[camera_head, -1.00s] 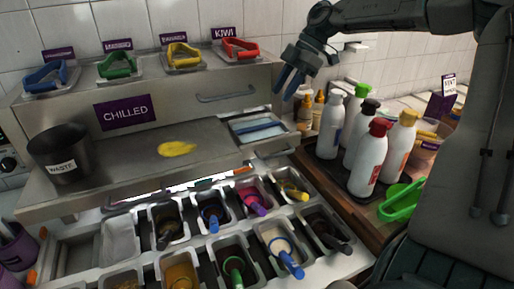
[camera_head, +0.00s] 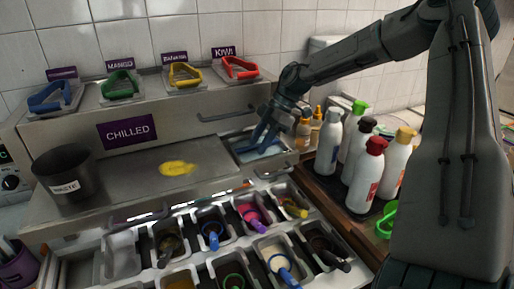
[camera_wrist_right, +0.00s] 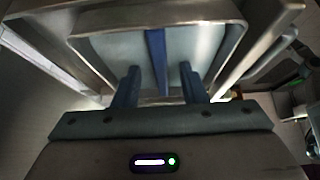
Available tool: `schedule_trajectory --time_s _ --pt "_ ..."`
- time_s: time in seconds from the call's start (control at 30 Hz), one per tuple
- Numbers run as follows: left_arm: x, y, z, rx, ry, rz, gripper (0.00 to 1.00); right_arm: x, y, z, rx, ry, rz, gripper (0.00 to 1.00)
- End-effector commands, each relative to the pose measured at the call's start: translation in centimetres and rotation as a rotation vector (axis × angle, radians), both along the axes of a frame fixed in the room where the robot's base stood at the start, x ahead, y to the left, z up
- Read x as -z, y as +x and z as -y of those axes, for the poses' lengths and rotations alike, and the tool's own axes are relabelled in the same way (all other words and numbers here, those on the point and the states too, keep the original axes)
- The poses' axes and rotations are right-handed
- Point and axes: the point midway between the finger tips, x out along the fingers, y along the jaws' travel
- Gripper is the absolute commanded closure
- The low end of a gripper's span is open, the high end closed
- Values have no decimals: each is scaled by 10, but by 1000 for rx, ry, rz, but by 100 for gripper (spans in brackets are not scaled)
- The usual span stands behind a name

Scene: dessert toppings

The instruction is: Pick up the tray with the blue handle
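A shallow metal tray (camera_head: 279,150) with a pale inside sits in a recess at the right end of the steel counter. In the right wrist view the tray (camera_wrist_right: 112,48) has a blue bar handle (camera_wrist_right: 156,48) across its middle. My right gripper (camera_head: 262,138) is over this tray, pointing down. In the wrist view its two blue fingers (camera_wrist_right: 160,84) are apart, one on each side of the handle, with nothing between them but the bar. Whether they touch the handle cannot be told. My left gripper is not in view.
Holders with blue (camera_head: 48,97), green (camera_head: 120,84), yellow and red handles stand on the upper ledge. A black waste bin (camera_head: 66,176) is at left. Several bottles (camera_head: 367,175) stand close right of my gripper. Topping tubs (camera_head: 120,255) with spoons fill the front. A yellow smear (camera_head: 177,168) marks the counter.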

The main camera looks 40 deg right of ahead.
Motion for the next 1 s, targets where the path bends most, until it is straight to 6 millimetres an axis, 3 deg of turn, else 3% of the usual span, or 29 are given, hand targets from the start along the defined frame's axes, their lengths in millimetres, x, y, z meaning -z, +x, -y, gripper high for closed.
schedule_trajectory --time_s 0.27,0.47,0.83,1.0 --pt "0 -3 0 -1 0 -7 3 3 1 -2 0 0 1 62" --pt "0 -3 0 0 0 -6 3 3 0 -2 0 0 1 99" --pt "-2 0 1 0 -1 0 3 1 1 -1 0 -1 2 100" --pt "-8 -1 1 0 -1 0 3 -8 1 -1 0 0 2 100"
